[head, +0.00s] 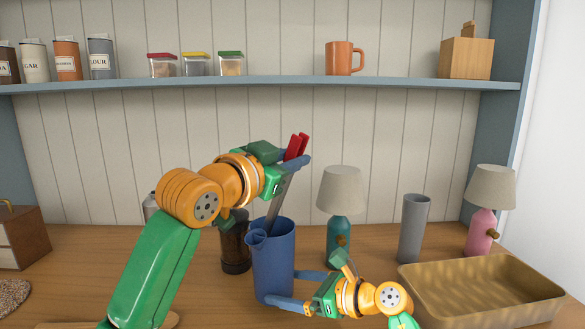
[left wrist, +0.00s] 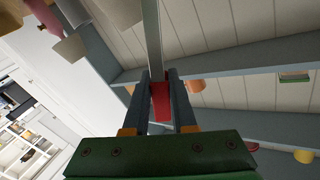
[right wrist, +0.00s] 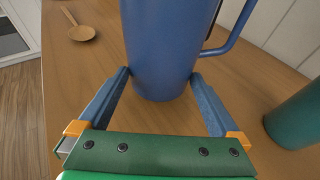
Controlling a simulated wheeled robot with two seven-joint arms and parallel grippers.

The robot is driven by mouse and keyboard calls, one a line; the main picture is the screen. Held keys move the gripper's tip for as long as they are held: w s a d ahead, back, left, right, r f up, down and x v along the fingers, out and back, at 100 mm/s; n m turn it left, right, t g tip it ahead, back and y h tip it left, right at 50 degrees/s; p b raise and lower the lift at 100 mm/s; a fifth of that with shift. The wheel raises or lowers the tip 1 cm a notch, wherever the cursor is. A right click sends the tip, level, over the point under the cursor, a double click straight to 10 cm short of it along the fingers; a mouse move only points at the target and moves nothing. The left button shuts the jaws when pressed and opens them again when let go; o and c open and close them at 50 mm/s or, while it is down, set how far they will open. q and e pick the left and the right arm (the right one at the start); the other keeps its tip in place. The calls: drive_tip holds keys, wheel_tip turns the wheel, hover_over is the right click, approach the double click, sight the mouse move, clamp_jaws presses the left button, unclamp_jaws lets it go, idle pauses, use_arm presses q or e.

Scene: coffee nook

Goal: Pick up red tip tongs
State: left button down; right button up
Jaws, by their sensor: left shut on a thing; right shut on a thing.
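The tongs (head: 276,205) have a grey metal shaft and red tips (head: 296,146) pointing up. Their lower end reaches down to the mouth of a blue pitcher (head: 273,265) and seems to go inside it. My left gripper (head: 296,160) is shut on the tongs just below the red tips; in the left wrist view a red part (left wrist: 161,100) lies between its fingers. My right gripper (head: 290,289) is shut on the lower body of the pitcher, one finger on each side. The pitcher stands upright on the counter, also in the right wrist view (right wrist: 162,50).
A dark canister (head: 235,247) stands left of the pitcher. A teal lamp (head: 339,240), grey cylinder (head: 412,230) and pink lamp (head: 481,232) stand behind right. A brown tray (head: 415,274) is at the right. A shelf (head: 270,83) with jars and a mug runs above.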

sight(290, 250)
use_arm(q)
wheel_tip(290, 250, up, 9)
drive_tip(key=p, duration=0.8)
drive_tip(key=shift+s+r, duration=0.1)
drive_tip(key=shift+r, duration=0.05)
use_arm(e)
wheel_tip(290, 250, up, 9)
drive_tip(key=shift+s+r, duration=0.1)
drive_tip(key=shift+r, duration=0.1)
drive_tip(key=shift+f, duration=0.1)
use_arm(q)
drive_tip(key=shift+f, duration=0.2)
use_arm(e)
drive_tip(key=o, duration=0.5)
drive_tip(key=shift+d, duration=0.1)
